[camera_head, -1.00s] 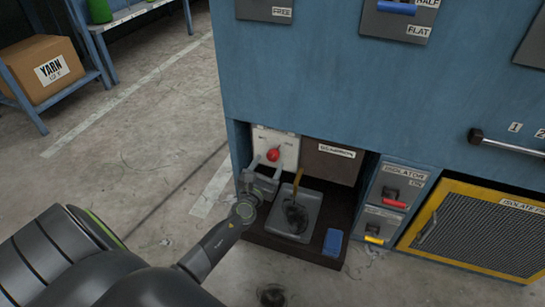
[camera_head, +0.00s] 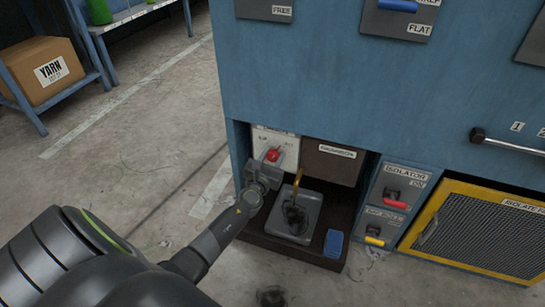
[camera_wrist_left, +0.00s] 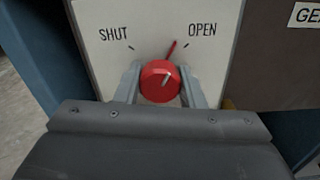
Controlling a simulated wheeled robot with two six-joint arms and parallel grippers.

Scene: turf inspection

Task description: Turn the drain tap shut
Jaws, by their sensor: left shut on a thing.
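The drain tap is a red round knob (camera_wrist_left: 160,82) on a pale plate (camera_wrist_left: 125,15) marked SHUT at left and OPEN at right. In the left wrist view its red pointer leans up and slightly right, nearer the OPEN mark than SHUT. The knob also shows in the head view (camera_head: 272,154), low in a recess of the blue machine. My left gripper (camera_wrist_left: 160,88) has a finger on each side of the knob and is shut on it; it reaches in from the lower left in the head view (camera_head: 266,166). My right gripper is not in view.
A brown gearbox cover (camera_head: 330,163) stands right of the plate. A grey tray (camera_head: 310,222) with dark debris and a blue block (camera_head: 333,243) lie below. Isolator switches (camera_head: 397,192) and a yellow-framed mesh panel (camera_head: 475,230) are further right.

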